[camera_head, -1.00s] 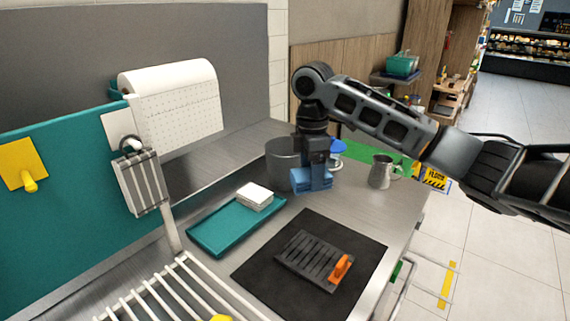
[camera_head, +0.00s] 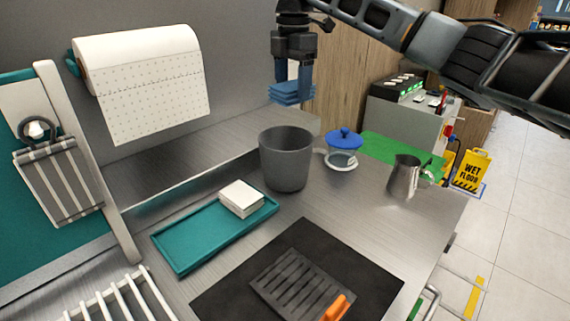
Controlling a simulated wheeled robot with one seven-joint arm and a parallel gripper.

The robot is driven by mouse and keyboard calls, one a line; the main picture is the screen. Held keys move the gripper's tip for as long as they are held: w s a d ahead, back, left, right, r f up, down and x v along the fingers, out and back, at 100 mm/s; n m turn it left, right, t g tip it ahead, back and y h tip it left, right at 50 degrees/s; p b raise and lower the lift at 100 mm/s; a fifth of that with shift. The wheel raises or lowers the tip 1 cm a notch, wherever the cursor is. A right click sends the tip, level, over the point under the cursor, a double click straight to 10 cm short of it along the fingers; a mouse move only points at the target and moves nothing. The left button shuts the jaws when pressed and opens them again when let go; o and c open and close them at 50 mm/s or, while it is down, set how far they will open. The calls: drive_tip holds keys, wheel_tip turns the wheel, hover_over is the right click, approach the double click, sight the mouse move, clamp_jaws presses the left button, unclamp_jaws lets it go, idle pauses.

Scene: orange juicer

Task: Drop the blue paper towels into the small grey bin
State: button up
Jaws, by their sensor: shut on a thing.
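The blue paper towels (camera_head: 290,92) are a small folded stack. My gripper (camera_head: 293,80) is shut on them and holds them in the air, with its fingers pointing down. The small grey bin (camera_head: 286,160) stands upright on the steel counter, below the towels in the picture. Its rim is open at the top; its floor is hidden. The towels are above the rim and apart from it.
A teal tray (camera_head: 190,250) with a white napkin stack (camera_head: 241,198) lies left of the bin. A glass jar with a blue lid (camera_head: 343,148) and a metal pitcher (camera_head: 404,176) stand to the right. A black mat (camera_head: 225,292) with a grill press lies in front.

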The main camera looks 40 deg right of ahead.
wheel_tip(320, 180, down, 5)
drive_tip(key=b, duration=0.3)
drive_tip(key=shift+b, duration=0.4)
drive_tip(key=shift+r, duration=0.1)
drive_tip(key=o, duration=1.1)
drive_tip(key=shift+r, duration=3.85)
